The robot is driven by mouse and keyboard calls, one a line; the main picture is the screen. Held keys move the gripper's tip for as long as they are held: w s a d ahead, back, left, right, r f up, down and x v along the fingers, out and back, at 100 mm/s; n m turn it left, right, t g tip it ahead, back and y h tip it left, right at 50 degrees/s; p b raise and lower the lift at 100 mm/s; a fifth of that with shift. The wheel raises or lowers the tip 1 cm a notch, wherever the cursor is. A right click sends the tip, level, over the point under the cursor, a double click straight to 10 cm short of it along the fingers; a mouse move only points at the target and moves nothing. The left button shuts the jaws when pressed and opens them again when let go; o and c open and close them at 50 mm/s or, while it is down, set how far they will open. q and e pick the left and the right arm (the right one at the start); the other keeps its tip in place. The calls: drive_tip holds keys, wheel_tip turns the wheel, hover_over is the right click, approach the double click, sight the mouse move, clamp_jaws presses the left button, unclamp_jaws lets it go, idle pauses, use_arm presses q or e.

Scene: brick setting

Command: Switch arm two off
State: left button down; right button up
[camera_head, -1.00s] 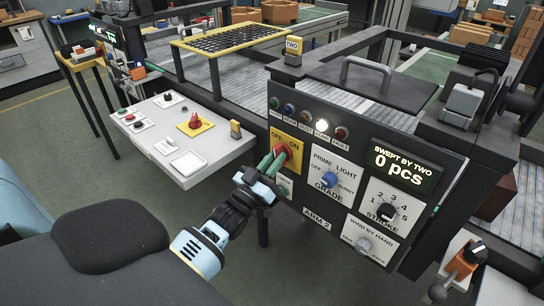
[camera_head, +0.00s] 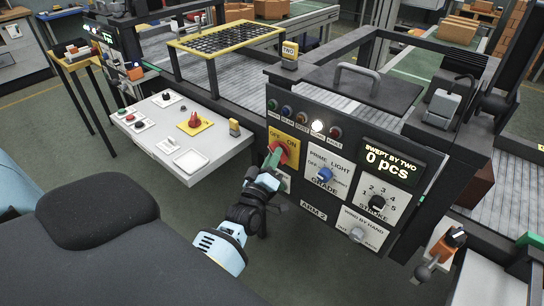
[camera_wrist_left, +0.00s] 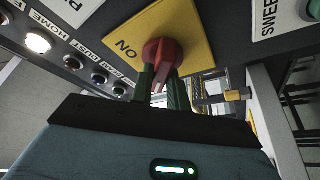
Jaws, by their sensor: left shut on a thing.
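The arm 2 panel (camera_head: 312,207) carries a yellow OFF/ON plate (camera_head: 290,136) with a red rotary knob (camera_head: 280,150). My left gripper (camera_head: 273,159) reaches up to this knob from below. In the left wrist view the green fingers (camera_wrist_left: 163,88) are shut on the red knob (camera_wrist_left: 160,56), one on each side of its handle. The plate shows there upside down, with ON readable and OFF not visible. Which word the knob points at is hard to tell. A white lamp (camera_head: 317,127) above is lit. My right gripper is not in view.
The blue PRIME LIGHT knob (camera_head: 324,174), the STROKE dial (camera_head: 377,202) and the WIND BY HAND knob (camera_head: 357,235) are close on the right. A white console (camera_head: 215,150) with another red knob (camera_head: 195,120) stands left. The display (camera_head: 387,159) reads 0 pcs.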

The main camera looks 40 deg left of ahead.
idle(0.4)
use_arm(q)
drive_tip(key=c, duration=1.4)
unclamp_jaws()
drive_tip(key=shift+o, duration=0.2)
drive_tip(key=v, duration=0.8)
drive_tip(key=shift+b, duration=0.4)
